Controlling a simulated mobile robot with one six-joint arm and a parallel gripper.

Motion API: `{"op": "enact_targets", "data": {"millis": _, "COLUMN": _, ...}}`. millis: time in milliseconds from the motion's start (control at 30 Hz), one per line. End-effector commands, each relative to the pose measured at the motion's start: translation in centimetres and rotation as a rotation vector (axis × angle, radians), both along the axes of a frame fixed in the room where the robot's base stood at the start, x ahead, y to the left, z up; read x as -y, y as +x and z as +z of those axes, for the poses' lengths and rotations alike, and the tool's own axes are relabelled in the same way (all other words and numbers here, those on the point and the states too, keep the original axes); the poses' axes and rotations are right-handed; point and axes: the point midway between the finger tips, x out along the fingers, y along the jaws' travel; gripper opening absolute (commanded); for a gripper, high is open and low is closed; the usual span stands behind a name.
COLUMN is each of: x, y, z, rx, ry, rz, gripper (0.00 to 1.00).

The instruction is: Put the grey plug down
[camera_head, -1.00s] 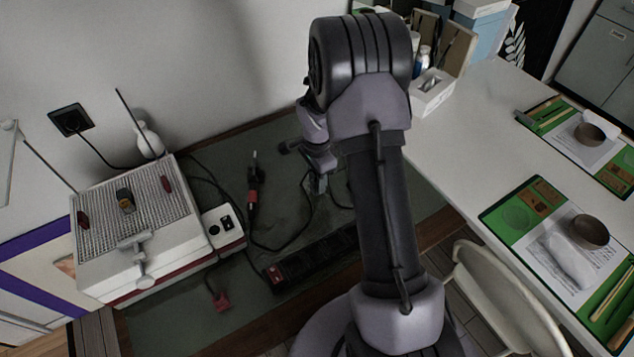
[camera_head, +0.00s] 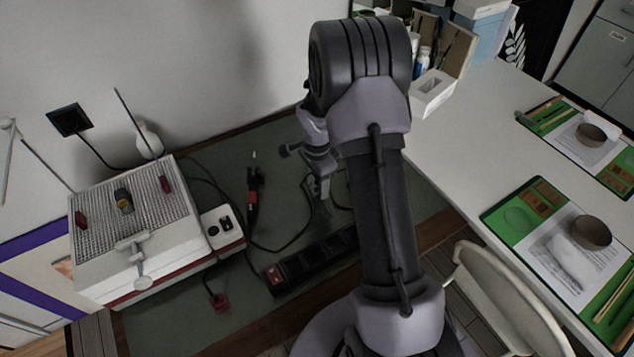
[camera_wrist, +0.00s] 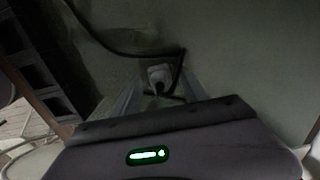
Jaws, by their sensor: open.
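The grey plug (camera_wrist: 157,73) shows in the wrist view as a small pale body on the green-grey surface, with a dark cable looping around it. My gripper (camera_wrist: 162,82) is open, its two pale fingers on either side of the plug with a gap at each side. In the head view my gripper (camera_head: 320,186) points down over the green mat (camera_head: 160,335), left of my arm. I cannot make out the plug there.
A black power strip (camera_head: 310,262) lies near my gripper, with a dark cable beside it. A white box with a mesh top (camera_head: 100,225) stands at left. A white table (camera_head: 450,150) with green trays is at right. A dark plug with red (camera_head: 253,195) lies on the mat.

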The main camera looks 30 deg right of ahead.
Motion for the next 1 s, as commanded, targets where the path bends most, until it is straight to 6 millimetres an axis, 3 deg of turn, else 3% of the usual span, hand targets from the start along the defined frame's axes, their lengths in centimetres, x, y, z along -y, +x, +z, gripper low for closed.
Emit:
{"op": "enact_targets", "data": {"millis": 400, "x": 0.0, "y": 0.1, "z": 10.9, "rx": 0.003, "ry": -0.001, "rz": 0.0, "gripper": 0.52}}
{"op": "enact_targets", "data": {"millis": 633, "x": -0.5, "y": -0.1, "z": 14.4, "rx": 0.014, "ry": -0.001, "rz": 0.023, "gripper": 0.52}}
{"op": "enact_targets", "data": {"millis": 700, "x": -2.0, "y": -0.7, "z": 17.8, "rx": 0.057, "ry": -0.004, "rz": 0.101, "gripper": 0.52}}
{"op": "enact_targets", "data": {"millis": 767, "x": -4.2, "y": -2.1, "z": 22.0, "rx": 0.113, "ry": -0.008, "rz": 0.212, "gripper": 0.52}}
{"op": "enact_targets", "data": {"millis": 800, "x": -5.9, "y": -3.7, "z": 25.0, "rx": 0.158, "ry": -0.013, "rz": 0.303, "gripper": 0.52}}
{"op": "enact_targets", "data": {"millis": 900, "x": -10.3, "y": -8.7, "z": 31.0, "rx": 0.272, "ry": -0.033, "rz": 0.541, "gripper": 0.52}}
{"op": "enact_targets", "data": {"millis": 1000, "x": -13.8, "y": -14.4, "z": 34.3, "rx": 0.381, "ry": -0.066, "rz": 0.766, "gripper": 0.52}}
